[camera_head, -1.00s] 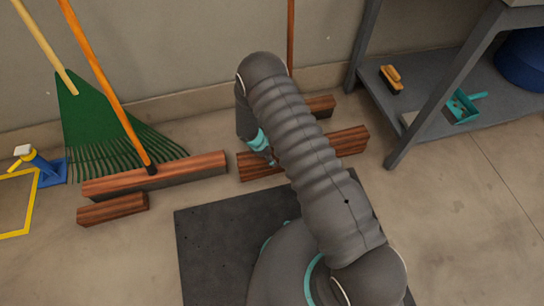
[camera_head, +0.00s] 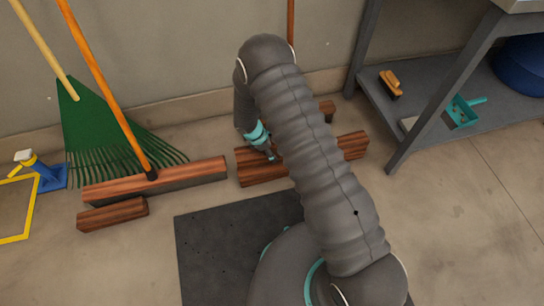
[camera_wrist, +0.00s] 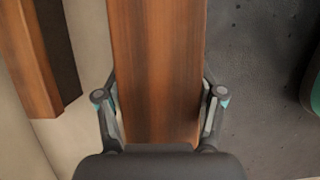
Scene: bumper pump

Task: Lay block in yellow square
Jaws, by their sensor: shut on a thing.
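A wooden block (camera_wrist: 158,60) runs lengthwise between my gripper's fingers in the wrist view, with a finger close along each side. My gripper (camera_wrist: 161,112) is shut on it. In the head view my gripper (camera_head: 268,153) is low over reddish wood (camera_head: 262,172) behind the dark mat, and my arm hides part of that wood. I cannot tell there whether the block is lifted or touching the floor. The yellow square (camera_head: 32,210) is an outline on the floor at the far left, cut off by the picture edge.
An orange-handled broom (camera_head: 190,175) and a green rake (camera_head: 95,125) lean at the left. A short wooden block (camera_head: 112,213) lies before the broom head. A grey shelf (camera_head: 425,85) stands right.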

